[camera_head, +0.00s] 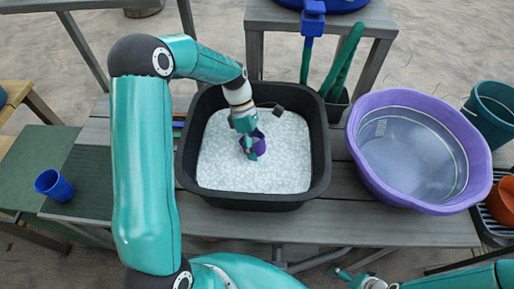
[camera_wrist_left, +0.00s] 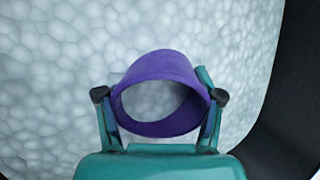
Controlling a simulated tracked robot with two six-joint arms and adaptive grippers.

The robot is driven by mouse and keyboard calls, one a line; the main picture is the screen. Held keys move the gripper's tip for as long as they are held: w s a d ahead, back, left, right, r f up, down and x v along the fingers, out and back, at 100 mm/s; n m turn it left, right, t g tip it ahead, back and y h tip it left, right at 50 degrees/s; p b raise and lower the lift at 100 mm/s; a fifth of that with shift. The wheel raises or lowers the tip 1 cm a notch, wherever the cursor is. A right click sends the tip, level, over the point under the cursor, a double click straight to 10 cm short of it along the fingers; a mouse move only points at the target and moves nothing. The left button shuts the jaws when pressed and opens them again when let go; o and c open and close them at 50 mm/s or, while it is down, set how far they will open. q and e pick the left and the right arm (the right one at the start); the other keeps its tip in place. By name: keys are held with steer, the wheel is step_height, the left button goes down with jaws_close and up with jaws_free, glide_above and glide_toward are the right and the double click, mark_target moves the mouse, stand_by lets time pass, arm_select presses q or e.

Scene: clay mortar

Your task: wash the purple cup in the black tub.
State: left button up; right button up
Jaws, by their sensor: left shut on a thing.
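The purple cup (camera_head: 259,140) is inside the black tub (camera_head: 250,200), over the white foam (camera_head: 220,165) that fills the tub. My left gripper (camera_head: 250,146) reaches down into the tub and is shut on the cup. In the left wrist view the cup (camera_wrist_left: 160,64) sits between the two fingers of the left gripper (camera_wrist_left: 160,96), its round opening facing the camera and foam behind it. Whether the cup touches the foam is unclear. My right gripper (camera_head: 345,275) is partly in view at the bottom edge, away from the tub.
A purple basin (camera_head: 365,165) of water stands right of the tub on the grey wooden table (camera_head: 400,228). A blue cup (camera_head: 54,185) stands on a dark green surface at left. Green and orange pots (camera_head: 490,112) are at far right. Long green things (camera_head: 343,62) stand behind the tub.

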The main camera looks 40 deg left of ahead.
arm_select(q)
steer(key=shift+r, duration=0.2)
steer(key=shift+p, duration=0.3)
steer(key=shift+s+a, duration=0.35)
steer(key=shift+a, duration=0.15)
steer(key=shift+w+d+p, duration=0.3)
steer(key=shift+w+d, duration=0.4)
steer(key=shift+d, duration=0.35)
steer(key=shift+s+a, duration=0.35)
steer(key=shift+a, duration=0.2)
steer(key=shift+s+a, duration=0.35)
steer(key=shift+a, duration=0.2)
steer(key=shift+w+d+p, duration=0.15)
steer(key=shift+w+d, duration=0.2)
steer(key=shift+d, duration=0.2)
steer(key=shift+w+d+p, duration=0.15)
steer(key=shift+w+d, duration=0.2)
steer(key=shift+d, duration=0.2)
steer(key=shift+s+a, duration=0.35)
steer(key=shift+a, duration=0.2)
steer(key=shift+s+a, duration=0.35)
steer(key=shift+a, duration=0.2)
steer(key=shift+w+d, duration=0.35)
steer(key=shift+d, duration=0.2)
